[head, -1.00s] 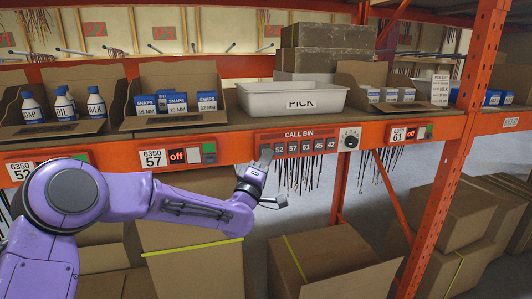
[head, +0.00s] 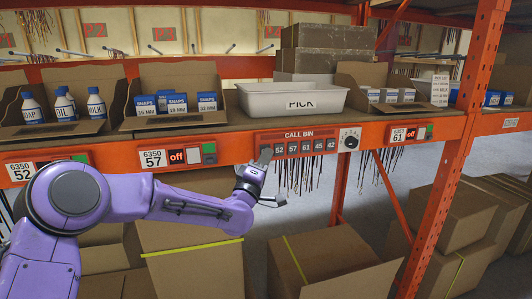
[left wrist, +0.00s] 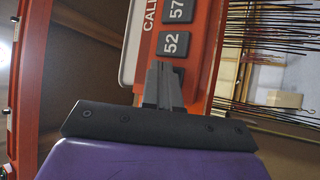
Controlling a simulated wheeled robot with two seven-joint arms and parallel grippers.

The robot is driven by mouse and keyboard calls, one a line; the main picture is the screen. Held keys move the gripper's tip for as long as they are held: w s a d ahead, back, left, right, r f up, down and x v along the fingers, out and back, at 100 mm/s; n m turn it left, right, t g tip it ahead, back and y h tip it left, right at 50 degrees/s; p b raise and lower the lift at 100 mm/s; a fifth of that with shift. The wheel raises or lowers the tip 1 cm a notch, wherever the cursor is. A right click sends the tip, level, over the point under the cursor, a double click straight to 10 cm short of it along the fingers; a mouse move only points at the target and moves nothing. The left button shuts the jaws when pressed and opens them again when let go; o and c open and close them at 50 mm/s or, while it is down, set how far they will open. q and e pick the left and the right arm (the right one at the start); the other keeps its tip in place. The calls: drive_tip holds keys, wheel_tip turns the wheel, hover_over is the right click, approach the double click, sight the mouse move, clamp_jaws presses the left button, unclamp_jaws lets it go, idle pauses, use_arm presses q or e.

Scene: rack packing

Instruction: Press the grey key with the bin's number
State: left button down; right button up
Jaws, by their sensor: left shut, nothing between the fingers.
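The orange CALL BIN panel (head: 296,135) is on the rack's beam. Its row of grey keys reads 52 (head: 280,149), 57 (head: 293,148), 61 (head: 305,146), 45 (head: 318,145) and 42 (head: 331,143). My left gripper (head: 266,154) is shut and empty at the panel's left end, beside key 52. In the left wrist view its fingertips (left wrist: 162,72) are just below key 52 (left wrist: 174,43), with key 57 (left wrist: 180,10) beyond. I cannot tell whether the tips touch the panel. My right gripper is not in view.
A white PICK tote (head: 290,98) stands on the shelf above the panel. A dial (head: 349,138) is right of the keys. Bin labels 52 (head: 22,171), 57 (head: 153,158) and 61 (head: 398,134) are on the beam. Dark strands hang below the panel.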

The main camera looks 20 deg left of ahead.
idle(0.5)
use_arm(q)
drive_tip(key=shift+s+d+b, duration=0.35)
drive_tip(key=shift+s+d, duration=0.05)
drive_tip(key=shift+s, duration=0.25)
drive_tip(key=shift+s+d+b, duration=0.4)
drive_tip(key=shift+s+d, duration=0.3)
drive_tip(key=shift+s, duration=0.35)
drive_tip(key=shift+s+d+b, duration=0.35)
drive_tip(key=shift+s+d, duration=0.35)
drive_tip(key=shift+s, duration=0.3)
